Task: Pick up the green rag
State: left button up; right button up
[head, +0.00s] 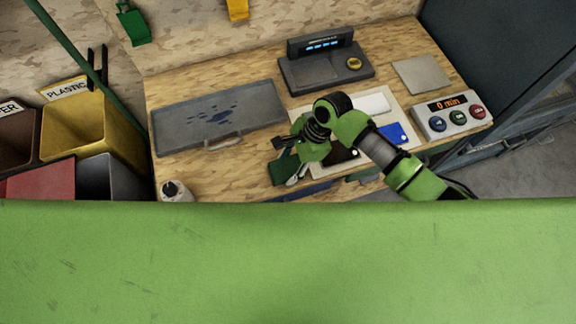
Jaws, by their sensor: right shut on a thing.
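The green rag (283,170) is dark green and sits at the front middle of the wooden workbench. My right gripper (292,160) reaches down to it from the right and is shut on it. The gripper's body and wrist hide part of the rag. I cannot tell whether the rag is clear of the bench top. My left gripper is not in view.
A grey tray (172,127) with blue stains lies left on the bench (270,79). A scale-like device (325,72), a grey plate (421,75), a button box (452,116) and a white bottle (176,192) stand around. Bins (92,128) are at far left.

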aim_at(282, 170)
jog(key=shift+b, duration=0.35)
jog(key=shift+r, duration=0.45)
jog(key=r+b, duration=0.1)
jog(key=r, duration=0.2)
jog(key=shift+s+r, duration=0.15)
jog(key=shift+s, duration=0.05)
jog(key=s+r+b, duration=0.1)
jog(key=s+r, duration=0.8)
jog(key=s, duration=0.4)
jog(key=shift+s+d+r, duration=0.15)
jog(key=shift+s+d, duration=0.1)
jog(key=shift+s, duration=0.1)
jog(key=shift+o, duration=0.6)
jog(key=shift+w, duration=0.1)
